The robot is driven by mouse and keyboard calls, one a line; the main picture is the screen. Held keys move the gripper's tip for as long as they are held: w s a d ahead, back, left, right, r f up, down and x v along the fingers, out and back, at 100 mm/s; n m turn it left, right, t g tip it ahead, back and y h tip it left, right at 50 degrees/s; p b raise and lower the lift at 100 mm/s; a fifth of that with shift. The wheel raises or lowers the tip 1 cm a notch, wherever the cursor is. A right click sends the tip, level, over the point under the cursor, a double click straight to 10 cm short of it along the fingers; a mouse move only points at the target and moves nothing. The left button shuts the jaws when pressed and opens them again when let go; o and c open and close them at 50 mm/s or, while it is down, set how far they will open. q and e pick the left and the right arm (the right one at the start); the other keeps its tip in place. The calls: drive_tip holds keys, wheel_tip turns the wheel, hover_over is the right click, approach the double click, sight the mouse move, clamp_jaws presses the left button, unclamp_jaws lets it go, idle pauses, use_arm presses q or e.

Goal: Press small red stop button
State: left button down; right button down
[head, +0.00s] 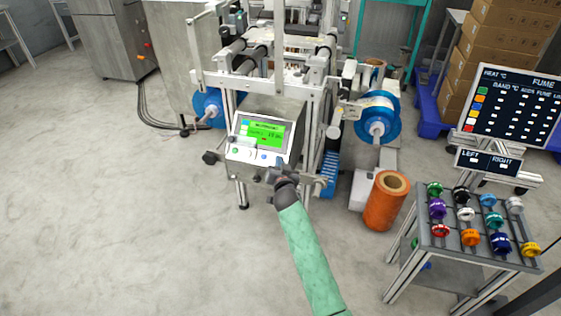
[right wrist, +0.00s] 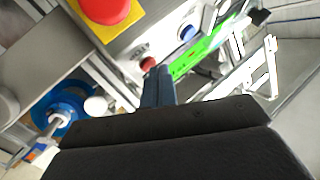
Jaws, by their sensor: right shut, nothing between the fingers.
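The small red button (right wrist: 148,63) shows in the right wrist view on the light control panel, beside the green screen (right wrist: 205,50). A much larger red mushroom button (right wrist: 104,9) on a yellow plate sits farther left there. My right gripper (right wrist: 160,69) is shut and empty, its blue fingertips right beside the small red button in the picture; I cannot tell whether they touch it. In the head view my right gripper (head: 279,173) is at the lower right edge of the control panel (head: 262,138). The small red button cannot be made out there. My left gripper is not in view.
A blue button (right wrist: 186,32) sits on the same panel. The panel is on a machine with blue reels (head: 375,117). An orange roll (head: 386,201) stands right of my arm, and a cart (head: 465,248) with coloured rolls stands farther right. The left floor is clear.

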drive_tip(key=shift+w+f, duration=0.1)
drive_tip(key=shift+s+r+p, duration=0.3)
drive_tip(key=shift+r+p, duration=0.05)
drive_tip(key=shift+p, duration=0.05)
idle(0.3)
drive_tip(key=shift+s+a+r+p, duration=0.15)
drive_tip(key=shift+s+r+p, duration=0.1)
drive_tip(key=shift+r+p, duration=0.1)
drive_tip(key=s+r+p, duration=0.1)
drive_tip(key=s, duration=0.1)
drive_tip(key=s+a+r+p, duration=0.1)
drive_tip(key=r+p, duration=0.1)
drive_tip(key=shift+s+a+r, duration=0.15)
drive_tip(key=shift+s+r, duration=0.05)
drive_tip(key=shift+s, duration=0.15)
drive_tip(key=shift+a, duration=0.1)
idle(0.5)
